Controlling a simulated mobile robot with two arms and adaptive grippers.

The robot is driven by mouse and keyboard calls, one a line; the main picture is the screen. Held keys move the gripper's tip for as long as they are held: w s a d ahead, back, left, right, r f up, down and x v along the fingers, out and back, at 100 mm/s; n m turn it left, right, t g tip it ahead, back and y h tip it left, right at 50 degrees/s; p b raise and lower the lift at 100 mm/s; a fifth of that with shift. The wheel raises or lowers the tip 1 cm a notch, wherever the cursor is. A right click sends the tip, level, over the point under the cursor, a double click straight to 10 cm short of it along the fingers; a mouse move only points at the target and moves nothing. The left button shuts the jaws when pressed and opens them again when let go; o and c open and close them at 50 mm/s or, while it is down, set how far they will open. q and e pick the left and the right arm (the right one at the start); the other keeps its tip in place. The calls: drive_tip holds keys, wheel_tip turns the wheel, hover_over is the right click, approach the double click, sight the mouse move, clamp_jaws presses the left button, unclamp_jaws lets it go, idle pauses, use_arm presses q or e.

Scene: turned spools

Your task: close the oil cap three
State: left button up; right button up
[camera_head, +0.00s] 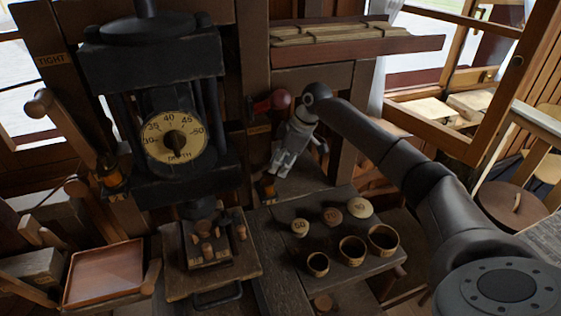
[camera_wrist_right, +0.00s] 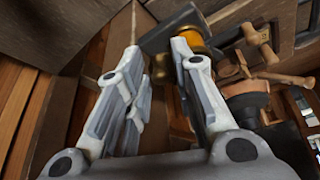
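My right gripper (camera_head: 281,170) hangs fingers-down in front of the wooden post right of the press. In the right wrist view its two pale fingers (camera_wrist_right: 158,48) stand apart with nothing clearly between them. A small amber oiler with a dark bracket (camera_head: 267,189) is just below and left of the fingertips. In the right wrist view an amber oiler (camera_wrist_right: 195,38) shows beside and partly behind the right-hand finger. Another amber oiler (camera_head: 113,181) is on the press's left side. I cannot tell which is number three or how its cap stands. My left gripper is not in view.
The black press with its dial (camera_head: 176,138) stands left of my right arm. A red-knobbed handle (camera_head: 272,101) sticks out close to the gripper. Several round numbered pieces and wooden rings (camera_head: 352,247) occupy the shelf below. A reddish tray (camera_head: 104,272) is at lower left.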

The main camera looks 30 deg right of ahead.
drive_tip(key=shift+c, duration=0.2)
drive_tip(key=c, duration=0.5)
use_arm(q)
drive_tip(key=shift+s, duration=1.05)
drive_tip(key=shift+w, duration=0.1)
